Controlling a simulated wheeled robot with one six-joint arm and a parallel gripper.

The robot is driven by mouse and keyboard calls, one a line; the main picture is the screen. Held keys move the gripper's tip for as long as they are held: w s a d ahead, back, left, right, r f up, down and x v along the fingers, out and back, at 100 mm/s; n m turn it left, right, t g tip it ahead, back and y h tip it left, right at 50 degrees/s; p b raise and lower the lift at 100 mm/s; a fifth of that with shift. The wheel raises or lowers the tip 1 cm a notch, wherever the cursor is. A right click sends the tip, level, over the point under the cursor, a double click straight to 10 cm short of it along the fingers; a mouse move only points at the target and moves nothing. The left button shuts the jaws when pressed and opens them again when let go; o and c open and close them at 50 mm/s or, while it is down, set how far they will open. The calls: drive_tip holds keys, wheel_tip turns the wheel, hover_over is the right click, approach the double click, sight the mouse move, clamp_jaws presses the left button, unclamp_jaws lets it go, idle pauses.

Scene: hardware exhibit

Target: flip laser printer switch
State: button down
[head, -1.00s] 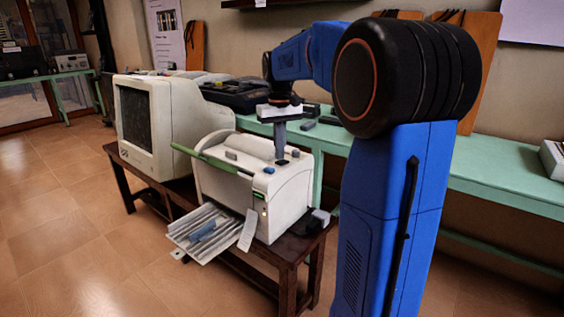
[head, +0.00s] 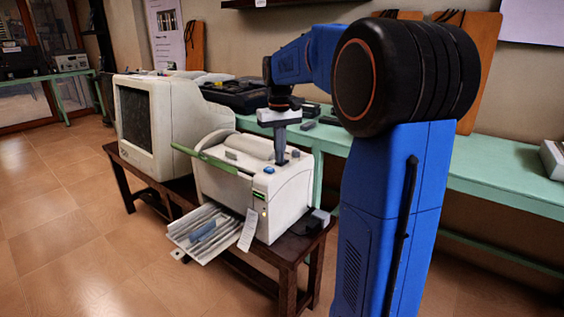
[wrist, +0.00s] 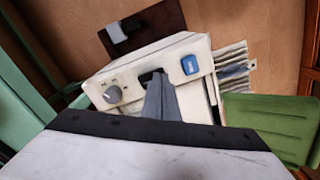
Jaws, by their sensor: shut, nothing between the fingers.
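The white laser printer (head: 286,203) stands on a dark wooden bench, and its top panel also shows in the wrist view (wrist: 137,71). A black switch (wrist: 147,76) sits on that panel between a round grey knob (wrist: 112,94) and a blue button (wrist: 190,64). My gripper (head: 281,161) points down at the panel, shut with nothing held. In the wrist view its fingertips (wrist: 157,78) are at the black switch and cover part of it. I cannot tell whether they touch it or which way the switch is set.
A beige monitor (head: 165,125) stands left of the printer on the bench (head: 290,262). A mint-green table (head: 500,180) runs behind along the wall. The tiled floor at left is clear.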

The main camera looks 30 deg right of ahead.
drive_tip(key=shift+f, duration=0.1)
wheel_tip(320, 180, up, 7)
idle(1.2)
idle(0.4)
drive_tip(key=s+a+f+n+t, duration=0.1)
drive_tip(key=s+a+f, duration=0.2)
drive_tip(key=s+a, duration=0.35)
drive_tip(key=s+a+f+t, duration=0.2)
drive_tip(key=s+a+f, duration=0.15)
drive_tip(key=s, duration=0.65)
drive_tip(key=s+a+f+t, duration=0.1)
drive_tip(key=s+a+f, duration=0.2)
drive_tip(key=s+f, duration=0.2)
drive_tip(key=s+a+f+n, duration=0.1)
drive_tip(key=s+a+f, duration=0.1)
drive_tip(key=s+f, duration=0.4)
drive_tip(key=s, duration=0.2)
drive_tip(key=shift+s+a+t, duration=0.35)
drive_tip(key=shift+a+t, duration=0.05)
